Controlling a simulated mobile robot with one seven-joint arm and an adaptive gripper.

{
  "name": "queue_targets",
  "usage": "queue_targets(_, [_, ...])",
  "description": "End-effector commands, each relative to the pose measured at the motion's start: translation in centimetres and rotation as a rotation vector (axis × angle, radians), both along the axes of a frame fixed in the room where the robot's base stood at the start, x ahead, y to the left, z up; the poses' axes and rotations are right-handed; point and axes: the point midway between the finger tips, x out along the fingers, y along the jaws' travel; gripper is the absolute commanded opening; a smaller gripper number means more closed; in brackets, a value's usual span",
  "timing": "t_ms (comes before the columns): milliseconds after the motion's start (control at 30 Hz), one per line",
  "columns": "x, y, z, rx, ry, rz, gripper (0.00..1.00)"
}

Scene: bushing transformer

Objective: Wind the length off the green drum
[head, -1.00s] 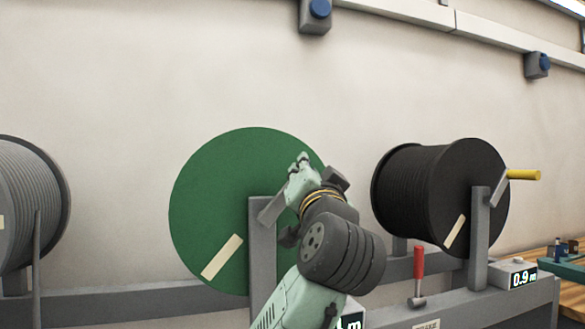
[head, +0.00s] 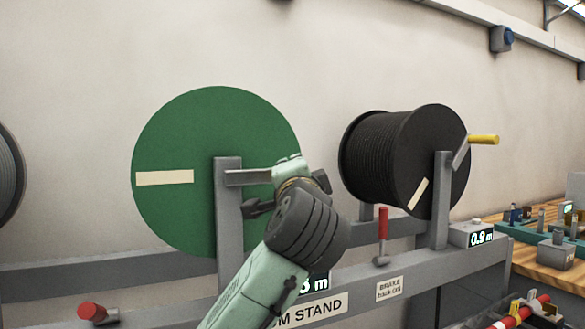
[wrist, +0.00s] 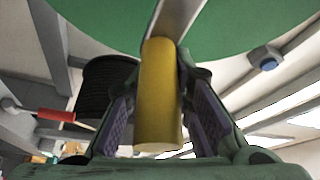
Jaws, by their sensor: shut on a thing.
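The green drum (head: 185,130) stands on a grey stand left of centre in the head view, with a cream strip (head: 165,177) on its face lying about level. Its crank arm (head: 248,177) points right from the hub. The yellow crank handle (wrist: 160,100) shows in the wrist view, between the two purple-padded fingers of my gripper (wrist: 160,112). My gripper is shut on this handle; in the head view my own wrist hides the handle and fingertips. The length display (head: 315,284) below is partly covered by my arm, with only "5 m" or similar showing.
A black drum (head: 385,160) with a yellow handle (head: 484,140) stands to the right, its display (head: 481,238) reading 0.9 m. A red brake lever (head: 383,225) stands upright between the drums. Another red-ended lever (head: 92,311) lies low at left. A workbench (head: 545,258) is at far right.

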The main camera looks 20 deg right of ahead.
Motion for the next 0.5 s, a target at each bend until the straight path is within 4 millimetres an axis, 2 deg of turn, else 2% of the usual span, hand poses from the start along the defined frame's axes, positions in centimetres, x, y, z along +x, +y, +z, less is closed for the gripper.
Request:
queue_targets(100, [0.23, 0.36, -0.68, -0.006, 0.009, 0.009, 0.0])
queue_targets(500, [0.3, 0.55, -0.83, -0.009, 0.009, 0.014, 0.0])
